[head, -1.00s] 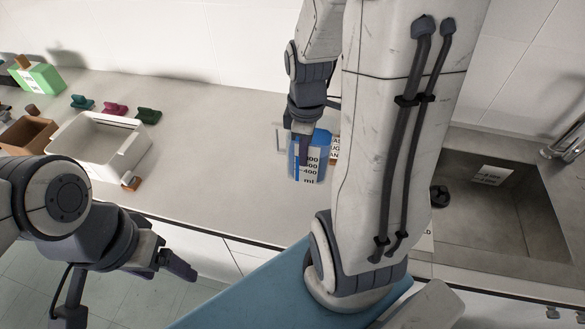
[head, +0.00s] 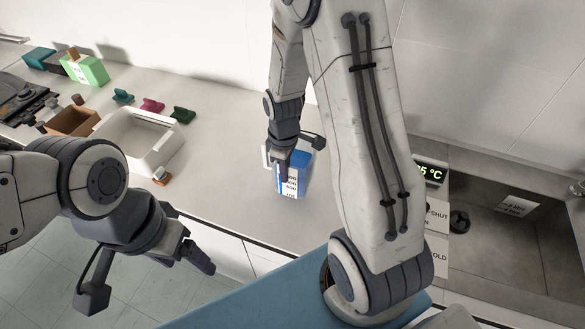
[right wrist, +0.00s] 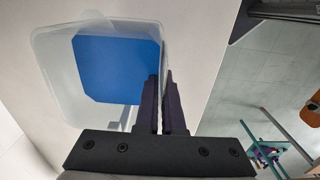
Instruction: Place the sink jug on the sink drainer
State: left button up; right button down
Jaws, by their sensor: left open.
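The jug (head: 304,182), clear with blue contents and a white measuring scale, is upright at the counter in the head view, with its handle to the left. It fills the upper left of the right wrist view (right wrist: 115,65), seen from above. My right gripper (head: 284,172) is at the jug's near left side. In the right wrist view its fingers (right wrist: 162,105) are close together with the jug's wall between them. My left gripper (head: 200,258) is open and empty, over the floor in front of the counter. I cannot make out a drainer clearly.
A sink basin (head: 500,253) with a black round fitting (head: 459,222) lies at the right, partly hidden by my right arm. A temperature display (head: 431,174) stands behind it. Counter between tray and jug is clear.

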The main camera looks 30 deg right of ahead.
aim_at(286, 194)
jog(key=shift+f+p, duration=0.6)
jog(key=shift+f, duration=1.25)
jog(key=shift+f, duration=0.15)
jog(key=c, duration=1)
grip_release()
jog(key=shift+c, duration=0.2)
